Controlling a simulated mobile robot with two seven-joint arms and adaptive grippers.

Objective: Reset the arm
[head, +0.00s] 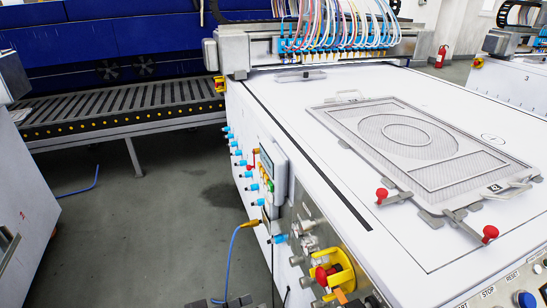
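Neither of my grippers can be made out in the head view. A small dark grey part (232,301) pokes in at the bottom edge, left of the machine's front; I cannot tell what it belongs to. The white machine table (300,112) fills the right side. A grey framed mesh plate (420,140) marked 13 lies on it, with clamps and two red knobs (490,233) at its near edge. The nozzle gantry (320,45), with many coloured hoses, spans the table's far end.
A roller conveyor (120,108) runs at the back left. Blue fittings, a small panel (272,168) and a yellow-and-red switch (333,272) stick out from the machine's side. A blue cable (230,265) hangs there. The grey floor (150,220) between the left cabinet and the machine is mostly clear.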

